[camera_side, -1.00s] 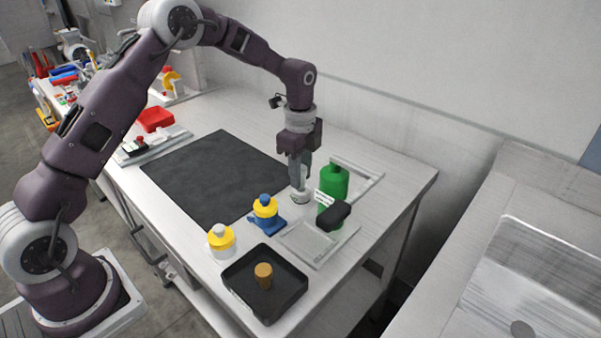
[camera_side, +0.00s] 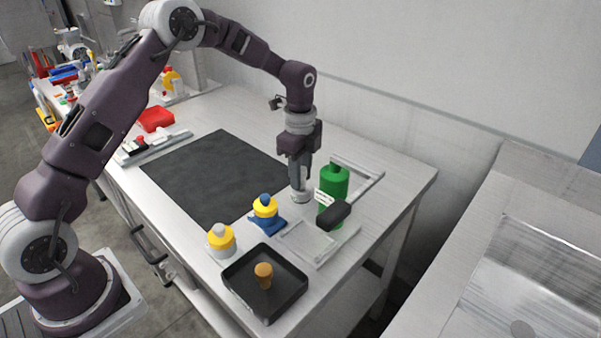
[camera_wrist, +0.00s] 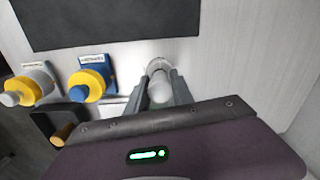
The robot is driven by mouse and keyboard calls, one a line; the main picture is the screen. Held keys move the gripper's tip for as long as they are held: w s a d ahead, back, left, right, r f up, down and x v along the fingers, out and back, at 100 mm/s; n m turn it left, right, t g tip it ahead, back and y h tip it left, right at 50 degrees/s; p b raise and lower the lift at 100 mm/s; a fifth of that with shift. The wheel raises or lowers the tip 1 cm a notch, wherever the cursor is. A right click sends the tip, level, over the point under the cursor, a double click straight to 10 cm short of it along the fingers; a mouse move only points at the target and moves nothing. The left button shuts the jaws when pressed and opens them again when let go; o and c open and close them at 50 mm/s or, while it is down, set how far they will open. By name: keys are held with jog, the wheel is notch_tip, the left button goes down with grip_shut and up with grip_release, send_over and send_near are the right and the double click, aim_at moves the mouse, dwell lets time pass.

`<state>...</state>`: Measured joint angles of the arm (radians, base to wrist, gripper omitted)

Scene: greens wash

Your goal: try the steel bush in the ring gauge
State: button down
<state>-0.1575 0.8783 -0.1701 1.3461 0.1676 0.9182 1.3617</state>
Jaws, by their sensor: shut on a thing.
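My gripper (camera_side: 300,186) is shut on the steel bush (camera_wrist: 160,91), a pale grey cylinder seen between the fingers in the wrist view. The ring gauge (camera_wrist: 158,65) is a pale grey ring on the table just beyond the bush; in the side view it (camera_side: 301,197) is directly under the fingertips. The bush lines up with the ring in the wrist view, but I cannot tell whether its end is inside the bore. The fingers hide most of the bush in the side view.
A green bottle (camera_side: 334,184) and a black-handled object (camera_side: 334,215) stand close right of the gripper. Blue-and-yellow (camera_side: 265,208) and white-and-yellow (camera_side: 221,240) items stand in front left. A black tray (camera_side: 290,297) holds an orange-brown piece (camera_side: 263,274). The dark mat (camera_side: 205,170) is clear.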

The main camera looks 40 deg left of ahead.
jog(key=shift+f, duration=0.45)
dwell(0.7)
jog(key=shift+r, duration=0.7)
jog(key=shift+d, duration=0.15)
dwell(0.3)
jog(key=shift+f, duration=0.7)
dwell(1.8)
jog(key=shift+r, duration=0.1)
jog(key=shift+r, duration=0.6)
jog(key=shift+r, duration=0.1)
